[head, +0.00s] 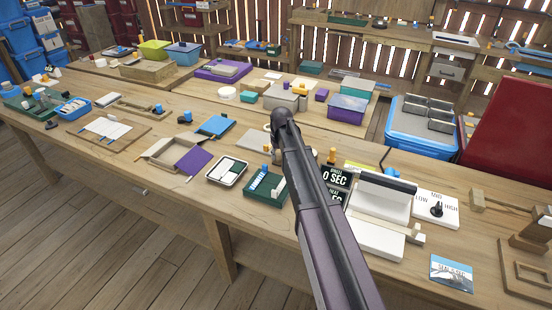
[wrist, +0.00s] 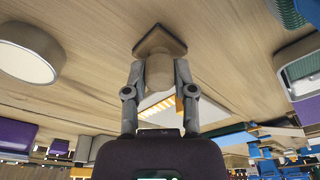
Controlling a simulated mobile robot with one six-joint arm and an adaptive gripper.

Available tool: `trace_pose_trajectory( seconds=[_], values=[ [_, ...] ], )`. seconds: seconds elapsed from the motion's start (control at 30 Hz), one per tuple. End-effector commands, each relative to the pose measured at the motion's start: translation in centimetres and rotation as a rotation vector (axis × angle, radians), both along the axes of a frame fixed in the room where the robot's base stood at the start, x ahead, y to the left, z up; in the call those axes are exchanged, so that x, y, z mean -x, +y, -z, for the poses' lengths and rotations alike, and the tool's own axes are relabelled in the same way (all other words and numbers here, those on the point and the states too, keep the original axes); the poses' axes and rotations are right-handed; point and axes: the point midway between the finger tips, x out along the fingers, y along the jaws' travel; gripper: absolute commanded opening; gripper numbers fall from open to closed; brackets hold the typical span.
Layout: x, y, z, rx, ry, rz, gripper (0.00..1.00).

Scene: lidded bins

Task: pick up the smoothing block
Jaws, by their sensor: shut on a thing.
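The smoothing block appears to be the pale wooden piece with a rounded handle (wrist: 159,73) and a darker, pointed wooden base in the wrist view. My gripper (wrist: 160,68) has one finger on each side of the handle and is shut on it. The base lies beyond the fingertips, against a wood-grained surface; I cannot tell whether it touches that surface. In the head view my gripper (head: 281,125) is over the middle of the workbench. My arm covers most of that spot, so the block is not clear there.
The workbench (head: 120,180) is crowded. A green tray (head: 262,196), a white-lined tray (head: 228,172) and a purple panel (head: 194,161) lie left of my arm. A white sealing device (head: 380,200) and a dial panel (head: 436,211) stand right. A round pale tin (wrist: 30,52) shows in the wrist view.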

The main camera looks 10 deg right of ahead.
Motion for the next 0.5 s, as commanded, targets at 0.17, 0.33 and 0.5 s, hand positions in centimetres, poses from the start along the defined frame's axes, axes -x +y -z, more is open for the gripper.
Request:
trace_pose_trajectory(
  seconds=[0.17, 0.33, 0.5],
  values=[
    [0.0, 0.0, -0.2, 0.000, 0.000, 0.000, 0.00],
    [0.0, 0.0, -0.9, 0.000, 0.000, 0.000, 0.00],
    [0.0, 0.0, -2.1, 0.000, 0.000, 0.000, 0.00]
  ],
)
